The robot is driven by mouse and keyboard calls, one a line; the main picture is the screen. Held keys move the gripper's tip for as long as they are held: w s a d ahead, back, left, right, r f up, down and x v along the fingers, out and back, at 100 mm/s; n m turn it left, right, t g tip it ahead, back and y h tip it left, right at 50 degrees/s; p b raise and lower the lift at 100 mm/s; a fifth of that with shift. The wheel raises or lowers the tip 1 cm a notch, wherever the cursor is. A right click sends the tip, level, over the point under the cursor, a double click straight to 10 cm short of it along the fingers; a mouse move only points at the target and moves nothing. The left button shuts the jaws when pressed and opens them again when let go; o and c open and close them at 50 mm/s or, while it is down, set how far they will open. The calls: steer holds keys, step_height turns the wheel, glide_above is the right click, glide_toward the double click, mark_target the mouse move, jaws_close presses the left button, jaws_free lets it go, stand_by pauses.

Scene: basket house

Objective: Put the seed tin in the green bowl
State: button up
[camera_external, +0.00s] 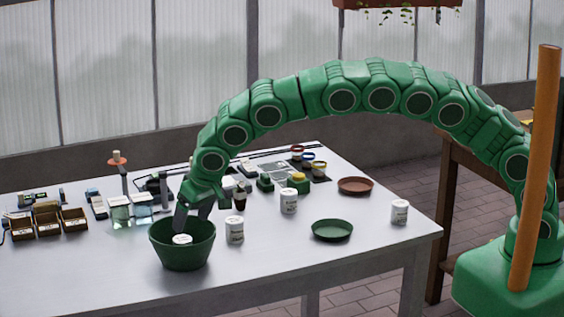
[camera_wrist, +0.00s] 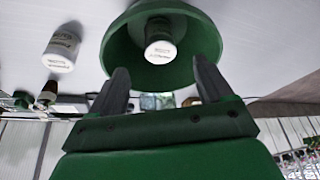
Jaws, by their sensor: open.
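The green bowl (camera_external: 172,256) stands near the front left of the white table; in the wrist view its rim (camera_wrist: 118,42) fills the top middle. A white labelled tin (camera_external: 183,239), its label too small to read, is inside the bowl; it also shows in the wrist view (camera_wrist: 160,48). My gripper (camera_external: 188,221) is over the bowl, its fingers reaching down at the rim. In the wrist view my gripper (camera_wrist: 162,68) is open, its fingers apart, with the tin ahead between them and not clasped. The lower part of the tin is hidden in the external view.
Similar white tins stand to the right: one close to the bowl (camera_external: 234,230), one farther back (camera_external: 289,201), one near the right edge (camera_external: 399,212). A green saucer (camera_external: 332,231) and a brown saucer (camera_external: 355,186) lie flat. Wooden boxes (camera_external: 48,220) are at left.

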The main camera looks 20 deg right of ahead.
steer(key=shift+v, duration=1.25)
